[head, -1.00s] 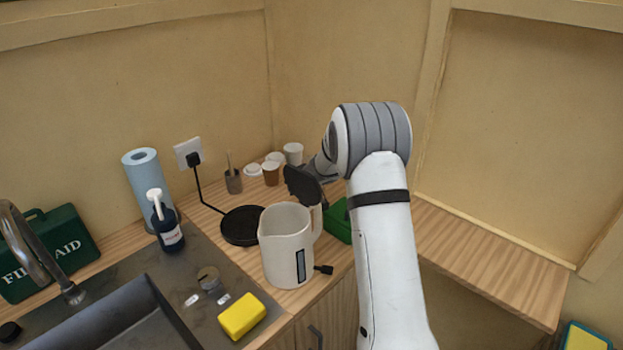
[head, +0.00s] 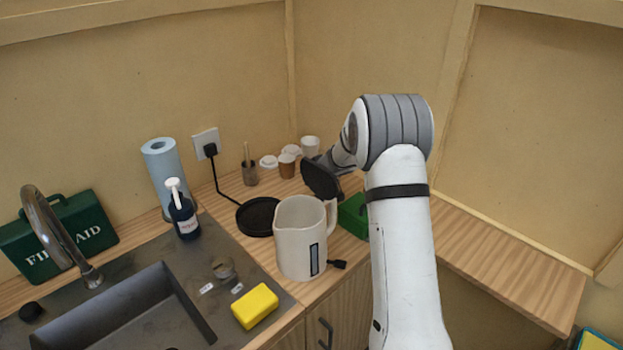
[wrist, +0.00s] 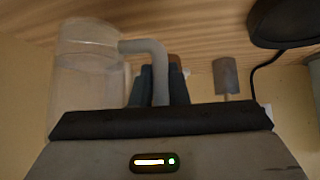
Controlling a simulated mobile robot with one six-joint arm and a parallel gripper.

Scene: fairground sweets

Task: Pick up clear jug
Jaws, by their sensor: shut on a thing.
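The clear jug (head: 298,248) looks pale and cloudy, with a dark-edged strip low on its front. It is upright at the right-hand counter's front edge; I cannot tell whether its base touches the wood. Its handle is on the right, beside the dark end of my arm. In the wrist view the jug (wrist: 88,85) fills the left, and its handle (wrist: 158,62) passes between the two dark fingers of my gripper (wrist: 163,82), which is shut on it. In the head view the fingertips are mostly hidden.
A round black base (head: 258,217) with a cord lies behind the jug. A green box (head: 353,216) is right, partly behind my arm. Several cups (head: 287,166) stand at the back. A yellow sponge (head: 255,306) and the sink (head: 130,315) are left. The right counter (head: 510,262) is clear.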

